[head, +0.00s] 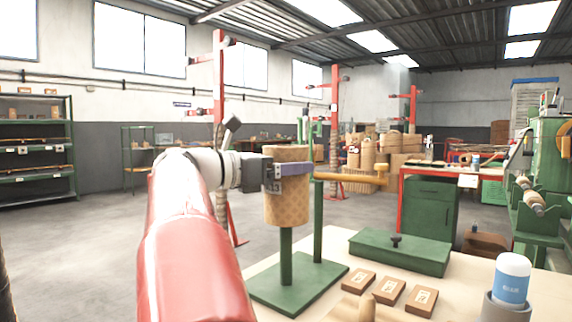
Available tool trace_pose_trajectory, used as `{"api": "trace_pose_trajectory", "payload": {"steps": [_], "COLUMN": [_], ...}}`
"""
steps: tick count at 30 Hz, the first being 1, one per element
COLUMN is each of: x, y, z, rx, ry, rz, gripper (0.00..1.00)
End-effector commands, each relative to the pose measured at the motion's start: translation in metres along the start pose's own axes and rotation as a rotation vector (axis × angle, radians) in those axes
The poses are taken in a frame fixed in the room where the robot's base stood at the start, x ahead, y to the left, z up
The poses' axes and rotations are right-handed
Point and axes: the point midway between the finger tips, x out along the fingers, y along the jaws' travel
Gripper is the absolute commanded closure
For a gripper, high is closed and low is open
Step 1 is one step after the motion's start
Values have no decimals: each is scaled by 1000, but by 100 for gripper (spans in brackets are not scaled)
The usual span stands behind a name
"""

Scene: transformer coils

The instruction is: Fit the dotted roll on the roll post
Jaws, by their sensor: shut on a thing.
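The dotted roll (287,207) is a tan cylinder with a fine dotted pattern, held roughly upright. My gripper (288,170) is shut on its upper part, with a finger across the side facing me. A green post (286,258) rises from a flat green base (300,291) on the table and meets the roll's lower end in the picture. The post's top is hidden by the roll, so I cannot tell whether the roll is around the post or above or in front of it. A taller green post (318,225) stands close on the right, with a wooden arm (350,177) reaching right.
The pale table (335,246) also holds a green lidded box (400,252), several small labelled wooden blocks (389,291) and a blue-and-white bottle (512,280) at the right. A green machine (545,170) stands beyond. Open floor lies to the left.

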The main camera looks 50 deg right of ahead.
Motion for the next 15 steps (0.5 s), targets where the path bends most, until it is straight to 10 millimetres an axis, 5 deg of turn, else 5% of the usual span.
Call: {"api": "trace_pose_trajectory", "payload": {"steps": [15], "x": [0], "y": [0], "z": [-41], "rx": [2], "ry": [-2], "rz": [1], "gripper": [66]}}
